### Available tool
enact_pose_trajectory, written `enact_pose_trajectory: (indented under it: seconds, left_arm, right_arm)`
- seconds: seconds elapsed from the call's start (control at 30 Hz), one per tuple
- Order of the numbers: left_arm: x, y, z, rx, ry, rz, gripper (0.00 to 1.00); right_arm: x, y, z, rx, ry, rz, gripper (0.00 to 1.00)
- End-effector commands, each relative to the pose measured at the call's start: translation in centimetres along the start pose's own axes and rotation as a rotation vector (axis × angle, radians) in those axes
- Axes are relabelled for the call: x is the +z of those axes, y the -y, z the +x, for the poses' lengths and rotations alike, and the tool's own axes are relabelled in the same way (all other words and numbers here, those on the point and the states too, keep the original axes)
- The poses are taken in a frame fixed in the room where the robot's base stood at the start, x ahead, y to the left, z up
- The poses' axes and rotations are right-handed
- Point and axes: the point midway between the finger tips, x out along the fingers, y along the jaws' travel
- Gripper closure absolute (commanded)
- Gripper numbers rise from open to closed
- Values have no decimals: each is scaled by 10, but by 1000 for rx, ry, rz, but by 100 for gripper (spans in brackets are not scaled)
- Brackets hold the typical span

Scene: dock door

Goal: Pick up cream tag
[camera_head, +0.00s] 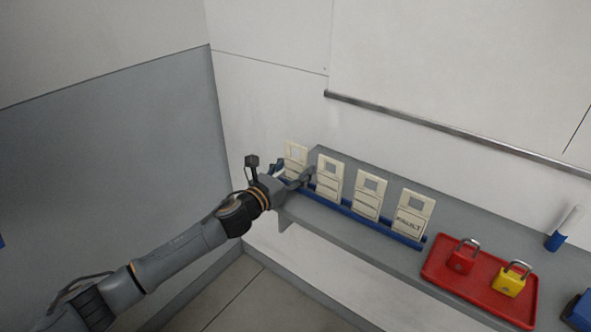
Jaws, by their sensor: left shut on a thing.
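Several cream tags with square cut-outs stand in a row in a blue rack (350,213) on a grey shelf. The leftmost cream tag (296,153) is at my left gripper (292,174). The gripper is shut on this tag, with its fingers at the tag's lower part, which they partly hide. The tag is upright and in line with the row; I cannot tell whether it is clear of the rack. The second tag (329,178), third tag (369,197) and rightmost tag (413,216), marked "FAULT", stand to the right. My right gripper is not in view.
A red tray (437,275) on the shelf (355,236) holds a red padlock (461,261) and a yellow padlock (509,284). A white-and-blue marker-like thing (563,232) stands behind. A wall with a metal rail (430,123) rises behind the shelf.

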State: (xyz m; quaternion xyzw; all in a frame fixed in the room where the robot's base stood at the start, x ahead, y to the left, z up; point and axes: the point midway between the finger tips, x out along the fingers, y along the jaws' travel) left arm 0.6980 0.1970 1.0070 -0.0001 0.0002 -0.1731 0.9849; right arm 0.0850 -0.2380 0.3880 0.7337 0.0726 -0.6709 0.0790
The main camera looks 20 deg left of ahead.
Motion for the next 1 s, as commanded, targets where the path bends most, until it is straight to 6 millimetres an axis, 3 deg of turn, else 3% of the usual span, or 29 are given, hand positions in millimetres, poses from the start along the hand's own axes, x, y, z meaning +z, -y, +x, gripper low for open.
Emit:
enact_pose_trajectory:
  seconds: [0.27, 0.5, 0.8, 1.0]
  left_arm:
    - [6, 0, 0, -1, 2, 2, 71]
    - [37, -1, 0, -1, 5, 7, 71]
    - [94, 19, -47, -2, 3, 5, 71]
    - [109, 38, -89, -3, -1, 2, 71]
  right_arm:
    - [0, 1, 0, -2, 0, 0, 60]
    - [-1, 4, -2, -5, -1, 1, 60]
    - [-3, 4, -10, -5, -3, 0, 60]
    - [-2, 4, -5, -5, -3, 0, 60]
